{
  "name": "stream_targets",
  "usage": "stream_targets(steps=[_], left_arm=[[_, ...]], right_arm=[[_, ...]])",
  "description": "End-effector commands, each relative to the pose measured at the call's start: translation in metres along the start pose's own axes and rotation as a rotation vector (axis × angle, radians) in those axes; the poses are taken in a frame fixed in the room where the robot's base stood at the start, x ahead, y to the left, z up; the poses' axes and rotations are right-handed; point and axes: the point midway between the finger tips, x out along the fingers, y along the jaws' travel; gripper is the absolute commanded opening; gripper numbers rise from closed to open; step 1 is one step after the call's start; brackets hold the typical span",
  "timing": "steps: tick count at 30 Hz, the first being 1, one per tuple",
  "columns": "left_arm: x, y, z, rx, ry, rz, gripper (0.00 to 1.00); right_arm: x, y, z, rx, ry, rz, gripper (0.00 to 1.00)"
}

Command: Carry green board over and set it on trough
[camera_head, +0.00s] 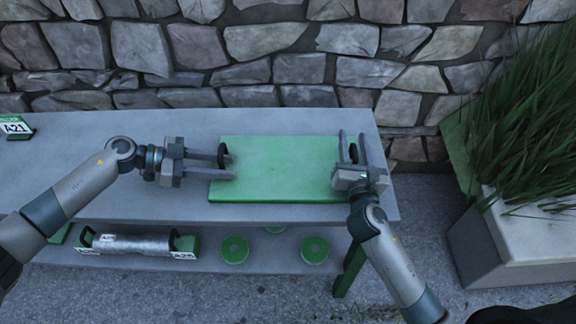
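The green board (280,170) lies flat on the grey table, with a dark handle at each end. My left gripper (232,167) is at its left end. Its two fingers are apart and reach over the board's edge by the left handle (221,151). My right gripper (352,136) is at the right end. Its fingers are apart, one on each side of the right handle (353,153); contact is unclear. I cannot tell for sure which thing is the trough; a grey planter box (511,244) with tall grass stands on the ground at the right.
The grey table (300,122) has free room left of the board, with a small A21 block (15,127) at far left. Its lower shelf holds a silver roll (135,245) in green ends and green discs (234,250). A stone wall (250,60) runs behind.

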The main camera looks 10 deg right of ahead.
Motion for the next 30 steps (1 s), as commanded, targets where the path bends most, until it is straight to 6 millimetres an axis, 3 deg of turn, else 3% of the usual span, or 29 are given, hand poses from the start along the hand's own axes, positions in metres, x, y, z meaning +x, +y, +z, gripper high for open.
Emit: stream_targets(steps=[11, 16, 30], left_arm=[[0.004, -0.0001, 0.0002, 0.0, -0.001, -0.001, 0.34], [0.0039, -0.0001, 0.0001, 0.001, 0.0, -0.001, 0.0], [0.0038, 0.0, -0.0001, 0.001, 0.0, 0.0, 0.0]], right_arm=[[0.0042, -0.0004, -0.0004, 0.0, 0.001, -0.001, 0.35], [0.0041, -0.0003, -0.0003, 0.0, 0.001, -0.001, 0.0], [0.004, -0.0004, -0.0003, 0.001, 0.001, -0.001, 0.0]])
